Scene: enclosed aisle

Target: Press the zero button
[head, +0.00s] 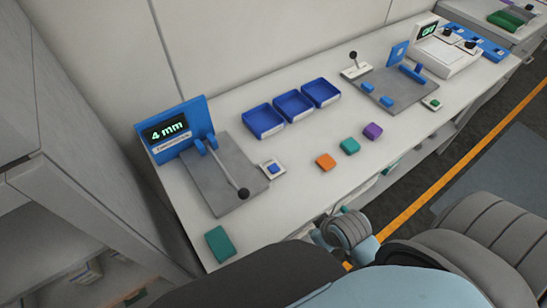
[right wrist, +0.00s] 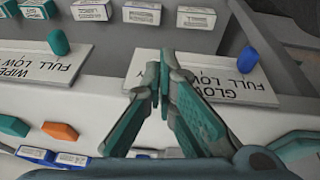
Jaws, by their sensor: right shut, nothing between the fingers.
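A blue button on a small white base (head: 272,167) lies on the bench, just right of the grey plate of a gauge (head: 222,178). The gauge has a lever with a black knob, and its display (head: 166,132) reads 4 mm. I cannot read any label on the button. My right gripper (right wrist: 163,75) is shut and empty, its teal fingers together in the right wrist view. In the head view, my arm covers the bottom right, and the fingertips are mostly hidden. The button cannot be made out in the right wrist view. My left gripper is not in view.
Orange (head: 325,161), teal (head: 349,146) and purple (head: 372,131) blocks lie right of the button. Blue trays (head: 264,121) stand behind. A teal block (head: 220,244) is near the front edge. Farther right are a second fixture (head: 400,88) and a scale (head: 447,52).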

